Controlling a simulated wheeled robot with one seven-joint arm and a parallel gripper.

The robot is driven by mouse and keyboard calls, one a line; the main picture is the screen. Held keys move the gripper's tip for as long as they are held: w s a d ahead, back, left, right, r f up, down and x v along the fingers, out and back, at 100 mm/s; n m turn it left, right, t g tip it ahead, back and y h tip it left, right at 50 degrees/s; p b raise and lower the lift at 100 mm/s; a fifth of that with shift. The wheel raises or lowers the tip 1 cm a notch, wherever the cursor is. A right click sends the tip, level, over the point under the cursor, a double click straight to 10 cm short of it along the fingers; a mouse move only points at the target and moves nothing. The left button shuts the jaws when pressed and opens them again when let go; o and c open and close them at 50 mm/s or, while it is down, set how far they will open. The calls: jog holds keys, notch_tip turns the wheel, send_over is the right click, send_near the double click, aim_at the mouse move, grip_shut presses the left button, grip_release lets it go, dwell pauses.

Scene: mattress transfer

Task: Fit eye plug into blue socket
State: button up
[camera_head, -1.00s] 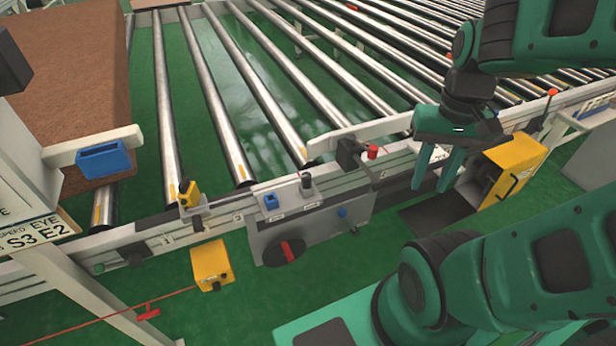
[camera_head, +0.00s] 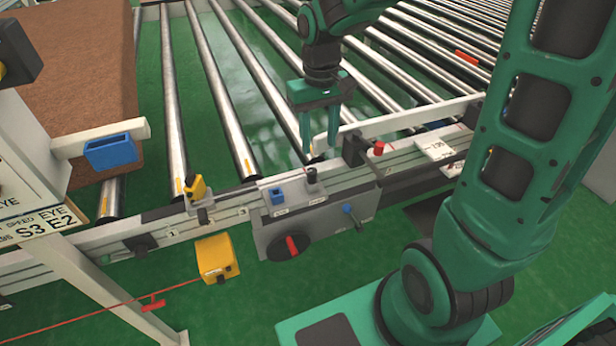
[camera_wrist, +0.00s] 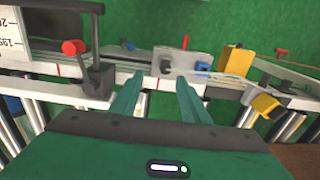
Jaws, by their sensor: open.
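A small blue socket (camera_head: 276,196) is on top of the grey control box at the conveyor's near rail; it also shows in the wrist view (camera_wrist: 202,67). A small dark upright plug-like piece (camera_head: 311,180) stands to its right on the same box, and in the wrist view (camera_wrist: 165,63); I cannot tell for certain that it is the eye plug. A larger blue socket-like box (camera_head: 110,152) is on a white bar at the left. My gripper (camera_head: 320,148) is open and empty, fingers pointing down, above and behind the dark piece. Its fingers show in the wrist view (camera_wrist: 158,82).
The grey control box (camera_head: 258,240) has a red-marked dial and a blue lever. A yellow sensor (camera_head: 195,187) is on the rail; a yellow box (camera_head: 217,259) hangs below. A red knob (camera_head: 378,148) is at right. A brown mattress (camera_head: 75,60) is at left.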

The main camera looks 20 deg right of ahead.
send_over(312, 171)
notch_tip(312, 171, down, 5)
jog(key=shift+w+a, duration=0.1)
jog(key=shift+f, duration=3.15)
jog(key=shift+c, duration=0.7)
grip_shut()
